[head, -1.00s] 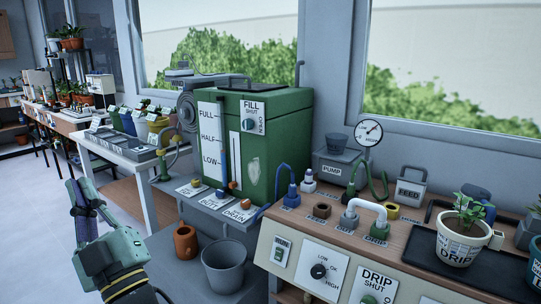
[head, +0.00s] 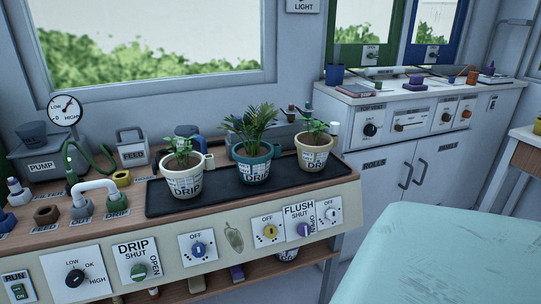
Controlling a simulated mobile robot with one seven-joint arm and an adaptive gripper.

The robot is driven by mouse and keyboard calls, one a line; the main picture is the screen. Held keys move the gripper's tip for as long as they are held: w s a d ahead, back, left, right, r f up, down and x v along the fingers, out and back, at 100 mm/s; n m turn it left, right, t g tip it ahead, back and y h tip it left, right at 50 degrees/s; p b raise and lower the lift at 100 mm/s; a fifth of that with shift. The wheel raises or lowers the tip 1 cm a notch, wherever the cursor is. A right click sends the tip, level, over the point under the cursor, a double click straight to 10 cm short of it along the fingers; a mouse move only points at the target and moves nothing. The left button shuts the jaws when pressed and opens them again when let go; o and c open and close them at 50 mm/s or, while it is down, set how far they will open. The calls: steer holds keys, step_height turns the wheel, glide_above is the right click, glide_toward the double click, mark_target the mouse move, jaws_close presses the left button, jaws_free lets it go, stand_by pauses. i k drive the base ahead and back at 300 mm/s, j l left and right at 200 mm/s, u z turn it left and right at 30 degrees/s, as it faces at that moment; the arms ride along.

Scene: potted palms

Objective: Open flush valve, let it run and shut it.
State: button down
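The flush valve (head: 303,230) is a purple knob on a white plate marked FLUSH, SHUT and OPEN, on the bench's sloped front panel at centre right. SHUT is printed above the knob and OPEN to its right. The knob's exact setting is too small to read. My gripper is outside the current head view.
Potted plants stand on a black tray (head: 217,204) above the panel. A yellow OFF dial (head: 269,231), a blue OFF dial (head: 198,249) and the green DRIP knob (head: 138,271) are left of the valve. A pale green surface (head: 450,255) fills the lower right.

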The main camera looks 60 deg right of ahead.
mark_target(304, 230)
steer(key=k+z, duration=0.15)
steer(key=z, duration=1.55)
